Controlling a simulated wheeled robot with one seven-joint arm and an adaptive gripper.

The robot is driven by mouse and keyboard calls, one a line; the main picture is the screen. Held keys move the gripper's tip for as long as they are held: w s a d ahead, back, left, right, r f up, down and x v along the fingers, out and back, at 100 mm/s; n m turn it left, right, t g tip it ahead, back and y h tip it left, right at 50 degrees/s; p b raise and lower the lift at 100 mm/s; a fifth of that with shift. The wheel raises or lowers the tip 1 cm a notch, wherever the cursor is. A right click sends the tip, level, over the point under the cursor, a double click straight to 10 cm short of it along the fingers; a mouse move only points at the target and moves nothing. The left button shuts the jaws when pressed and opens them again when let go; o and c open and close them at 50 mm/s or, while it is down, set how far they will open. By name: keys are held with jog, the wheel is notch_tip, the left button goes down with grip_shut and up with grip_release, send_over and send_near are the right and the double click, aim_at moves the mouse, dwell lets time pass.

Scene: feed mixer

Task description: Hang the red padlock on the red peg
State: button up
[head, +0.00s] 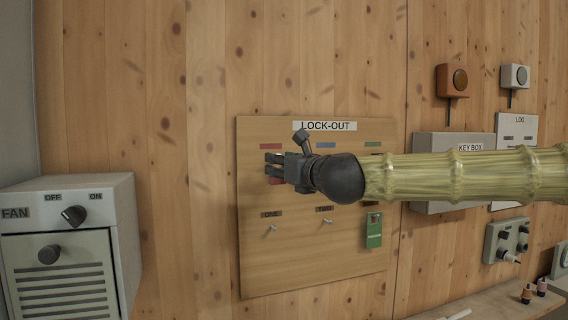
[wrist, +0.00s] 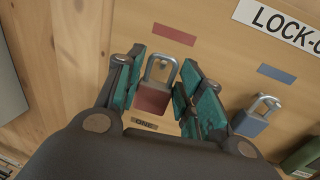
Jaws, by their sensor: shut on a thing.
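The red padlock (wrist: 153,98) is between the teal-padded fingers of my gripper (wrist: 152,92), in the wrist view. Its grey shackle points up toward the red strip (wrist: 175,34) on the lock-out board. In the head view my gripper (head: 270,170) is in front of the board's upper left, just below the red strip (head: 271,146), and hides most of the padlock.
A fan box (head: 120,195) stands left; a key box (head: 425,145) is right.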

jog(key=shift+p+x, duration=0.4)
jog(key=shift+x, duration=0.6)
jog(key=shift+w+f+b, duration=0.55)
jog(key=shift+w+b, duration=0.15)
jog(key=shift+b, duration=0.15)
jog(key=shift+a, duration=0.1)
jog(key=o, duration=1.1)
